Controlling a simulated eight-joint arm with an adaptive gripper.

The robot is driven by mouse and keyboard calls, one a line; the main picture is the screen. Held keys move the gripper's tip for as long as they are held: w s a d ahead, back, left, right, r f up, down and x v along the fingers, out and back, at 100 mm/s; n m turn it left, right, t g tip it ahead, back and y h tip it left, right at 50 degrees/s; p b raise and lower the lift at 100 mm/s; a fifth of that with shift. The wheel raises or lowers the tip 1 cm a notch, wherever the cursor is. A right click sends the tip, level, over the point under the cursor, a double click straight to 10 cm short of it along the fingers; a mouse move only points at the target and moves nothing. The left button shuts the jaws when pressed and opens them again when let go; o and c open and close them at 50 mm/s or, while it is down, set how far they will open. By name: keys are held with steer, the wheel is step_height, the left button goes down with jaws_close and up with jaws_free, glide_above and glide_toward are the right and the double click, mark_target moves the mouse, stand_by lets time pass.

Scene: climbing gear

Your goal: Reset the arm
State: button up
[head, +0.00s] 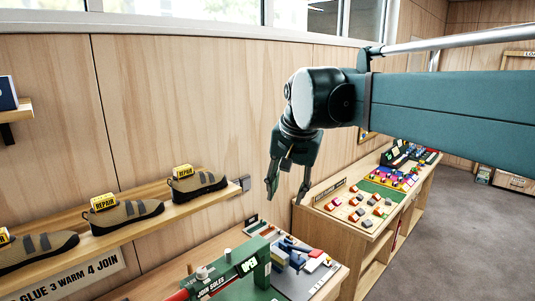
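My gripper (287,188) hangs pointing down from my green arm, near the middle of the head view. Its two dark fingers are spread apart with nothing between them. It is in the air above the gap between the near workbench (165,290) and the wooden cabinet (370,236), and touches nothing that I can see.
A shelf (150,222) on the left wall holds several shoes (198,185) with yellow REPAIR tags. The near bench carries a green machine (238,281) marked JOIN SOLES and OPEN. Small red and white pieces (360,212) lie on the cabinet top. Grey floor (460,245) is clear at right.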

steer(key=s+d+f+n+t+b, duration=0.1)
steer(key=s+d+f+b, duration=0.1)
steer(key=s+d+f, duration=0.3)
steer(key=s+d+f+n+t+b, duration=0.1)
steer(key=s+d+f+b, duration=0.1)
steer(key=s+d+f, duration=0.4)
steer(key=s+d+f+n+t+h+b, duration=0.1)
steer(key=s+d+f, duration=0.4)
steer(key=s+f, duration=0.8)
step_height(320, 180, down, 4)
steer(key=shift+d+f+n+t+b, duration=0.1)
steer(key=shift+d+n+t+b, duration=0.35)
steer(key=shift+b, duration=0.6)
steer(key=shift+s+a, duration=0.1)
steer(key=shift+c, duration=0.5)
